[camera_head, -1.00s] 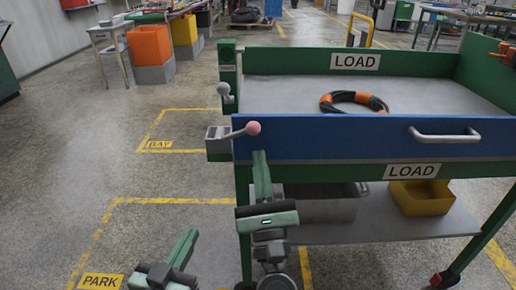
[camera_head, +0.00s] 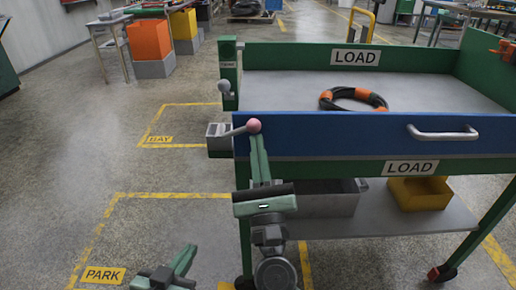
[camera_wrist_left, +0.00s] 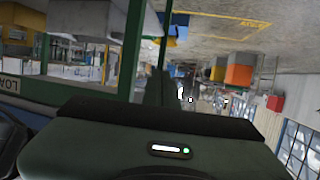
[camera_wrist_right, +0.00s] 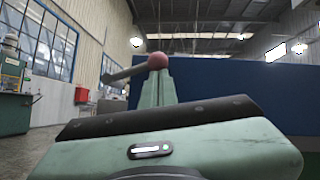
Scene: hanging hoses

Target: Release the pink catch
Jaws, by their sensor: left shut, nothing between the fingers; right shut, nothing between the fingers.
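The pink catch is a grey lever with a pink ball knob (camera_head: 253,125), on a grey housing (camera_head: 219,138) at the left end of the cart's blue front panel. Its arm slopes up to the right toward the knob. My right gripper (camera_head: 256,143) is shut and empty, its fingertips just below the knob. In the right wrist view the pink knob (camera_wrist_right: 157,60) appears right at the fingertips; I cannot tell whether they touch. My left gripper (camera_head: 188,252) is shut and empty, low over the floor left of the cart.
The blue panel (camera_head: 330,135) with a pale handle (camera_head: 443,132) closes the cart's front. A black-and-orange hose coil (camera_head: 353,99) lies on the top deck. Floor left of the cart is clear.

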